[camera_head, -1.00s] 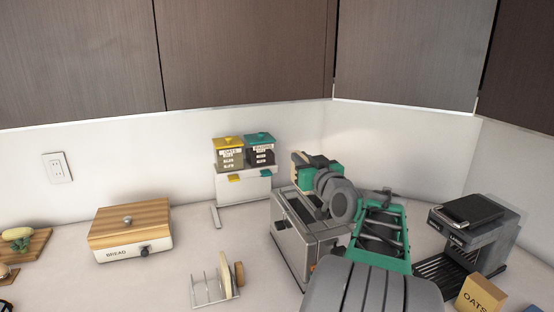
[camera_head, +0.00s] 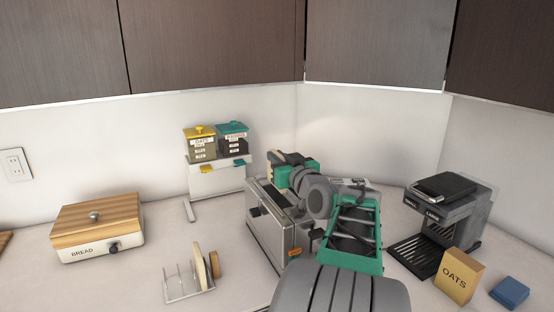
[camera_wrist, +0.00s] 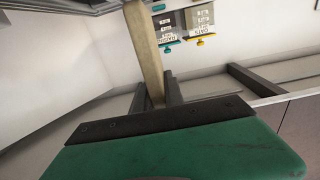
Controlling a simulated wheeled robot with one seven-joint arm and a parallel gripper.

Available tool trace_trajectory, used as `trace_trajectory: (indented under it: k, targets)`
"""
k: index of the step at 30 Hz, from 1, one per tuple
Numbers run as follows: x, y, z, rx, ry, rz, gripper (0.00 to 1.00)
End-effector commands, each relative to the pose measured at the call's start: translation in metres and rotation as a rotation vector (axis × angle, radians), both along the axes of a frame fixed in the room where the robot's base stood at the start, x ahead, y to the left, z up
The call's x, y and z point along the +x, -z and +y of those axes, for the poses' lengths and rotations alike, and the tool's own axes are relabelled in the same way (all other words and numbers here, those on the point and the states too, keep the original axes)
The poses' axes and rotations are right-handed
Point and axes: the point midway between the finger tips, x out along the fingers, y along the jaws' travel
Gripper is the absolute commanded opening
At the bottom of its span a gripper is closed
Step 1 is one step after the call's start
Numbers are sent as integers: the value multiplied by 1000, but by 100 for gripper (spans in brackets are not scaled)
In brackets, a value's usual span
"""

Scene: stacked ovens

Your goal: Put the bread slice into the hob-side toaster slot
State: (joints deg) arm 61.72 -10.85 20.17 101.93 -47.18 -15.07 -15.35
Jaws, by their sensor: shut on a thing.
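My gripper (camera_wrist: 155,96) is shut on the bread slice (camera_wrist: 146,50), a tan slab seen edge-on between two dark fingers in the wrist view. In the head view my gripper (camera_head: 283,159) is over the back part of the silver toaster (camera_head: 284,236), and the slice is not clearly visible there. One dark slot shows on the toaster's top at the left; my gripper and arm cover much of the rest. I cannot tell whether the slice is above a slot or partly inside one.
A wire rack (camera_head: 186,293) with slices stands front left of the toaster. A bread box (camera_head: 98,240) is further left. Oats and raisins canisters sit on a white stand (camera_head: 215,180) behind. A coffee machine (camera_head: 445,215), an oats box (camera_head: 459,277) and a blue block (camera_head: 509,292) are at right.

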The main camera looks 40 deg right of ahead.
Motion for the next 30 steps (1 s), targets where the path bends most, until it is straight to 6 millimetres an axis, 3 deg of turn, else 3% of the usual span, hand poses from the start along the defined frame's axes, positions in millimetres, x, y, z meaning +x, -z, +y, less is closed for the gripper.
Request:
trace_trajectory:
  k: [1, 4, 30]
  targets:
    - [0, 10, 0, 0, 0, 0, 0]
    - [0, 15, 0, -1, 0, -1, 0]
    - [0, 16, 0, -1, 0, -1, 0]
